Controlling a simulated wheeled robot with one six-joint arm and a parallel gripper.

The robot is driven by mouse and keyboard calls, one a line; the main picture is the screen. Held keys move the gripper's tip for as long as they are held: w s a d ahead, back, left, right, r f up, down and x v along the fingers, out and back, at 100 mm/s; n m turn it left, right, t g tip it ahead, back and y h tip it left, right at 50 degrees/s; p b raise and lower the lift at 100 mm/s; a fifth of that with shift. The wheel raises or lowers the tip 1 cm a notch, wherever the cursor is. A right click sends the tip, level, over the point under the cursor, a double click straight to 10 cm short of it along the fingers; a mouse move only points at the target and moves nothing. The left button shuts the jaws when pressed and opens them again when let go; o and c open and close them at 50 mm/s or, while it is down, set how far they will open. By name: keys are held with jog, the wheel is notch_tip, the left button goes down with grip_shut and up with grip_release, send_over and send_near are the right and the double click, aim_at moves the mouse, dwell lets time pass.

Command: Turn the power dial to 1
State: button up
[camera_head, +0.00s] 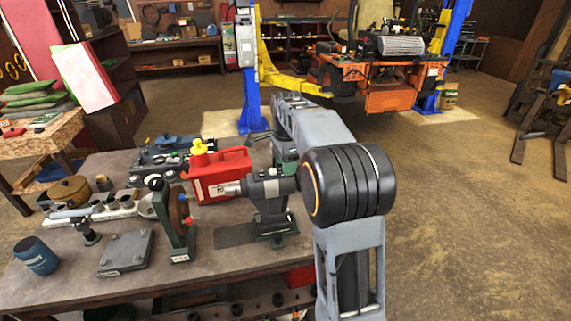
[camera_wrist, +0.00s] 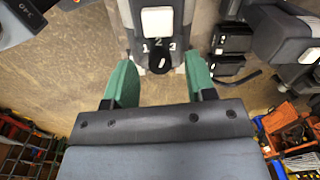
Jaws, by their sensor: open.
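The power dial (camera_wrist: 160,64) is a small black round knob at the top middle of the wrist view. The numbers 1, 2 and 3 stand around it from left to right, with 2 above it. A pale mark shows on the knob, but I cannot tell clearly which number it points to. The dial sits on a grey device (camera_wrist: 183,14) with a white square panel (camera_wrist: 157,20) above the numbers. My gripper (camera_wrist: 160,72) is open, with one green finger on each side of the dial. I cannot tell whether they touch it. In the head view my arm hides the gripper.
Black blocks (camera_wrist: 231,39) lie right of the dial. Open floor (camera_head: 470,220) lies to the right.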

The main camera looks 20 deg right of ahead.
jog(key=shift+f, duration=0.35)
jog(key=c, duration=0.9)
jog(key=shift+n, duration=1.5)
jog(key=shift+c, duration=0.2)
jog(key=o, duration=0.9)
jog(key=shift+o, duration=0.2)
notch_tip(320, 180, up, 14)
jog(key=shift+s, duration=0.15)
